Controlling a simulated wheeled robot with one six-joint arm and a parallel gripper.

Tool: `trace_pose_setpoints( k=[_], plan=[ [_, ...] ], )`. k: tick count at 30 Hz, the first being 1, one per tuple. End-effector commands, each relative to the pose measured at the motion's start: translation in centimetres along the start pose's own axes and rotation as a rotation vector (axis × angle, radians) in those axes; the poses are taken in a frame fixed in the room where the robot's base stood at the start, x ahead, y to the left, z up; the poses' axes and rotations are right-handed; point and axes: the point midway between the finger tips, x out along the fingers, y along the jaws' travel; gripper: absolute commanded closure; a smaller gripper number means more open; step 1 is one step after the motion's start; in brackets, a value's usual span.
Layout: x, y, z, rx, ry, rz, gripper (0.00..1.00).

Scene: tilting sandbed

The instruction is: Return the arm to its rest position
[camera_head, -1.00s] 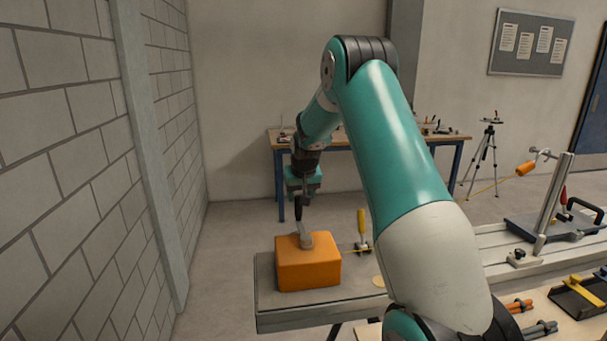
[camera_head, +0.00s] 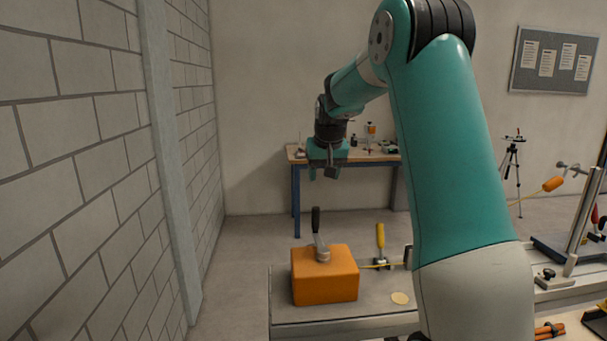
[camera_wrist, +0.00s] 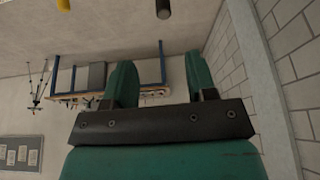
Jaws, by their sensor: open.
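My gripper (camera_head: 325,172) is raised in the air above the orange block (camera_head: 325,275) in the head view, with clear space between them. The block sits on the grey bench and carries a metal lever with a black handle (camera_head: 316,220), which stands upright. In the wrist view my gripper's two teal fingers (camera_wrist: 122,84) are spread apart with nothing between them. The dark tip of the lever handle (camera_wrist: 163,10) shows at the top edge of that view. My arm bends over from the right of the head view.
A yellow-handled tool (camera_head: 380,241) stands on the grey bench (camera_head: 345,328) beside the block. A block wall (camera_head: 90,160) runs along the left. A wooden table (camera_head: 296,153) stands behind. A tripod (camera_head: 512,165) stands at the back right.

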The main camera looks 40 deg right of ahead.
Motion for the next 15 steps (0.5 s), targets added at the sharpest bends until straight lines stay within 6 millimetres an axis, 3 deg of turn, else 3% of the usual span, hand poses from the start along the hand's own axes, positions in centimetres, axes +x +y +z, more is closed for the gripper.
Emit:
trace_pose_setpoints(
  k=[9,11,15],
  plan=[
    [-0.2,-0.6,0.3,-0.013,-0.002,-0.008,0.48],
    [-0.6,-2.0,0.9,-0.042,-0.006,-0.025,0.48],
    [-2.7,-8.2,5.2,-0.188,-0.04,-0.113,0.48]
  ],
)
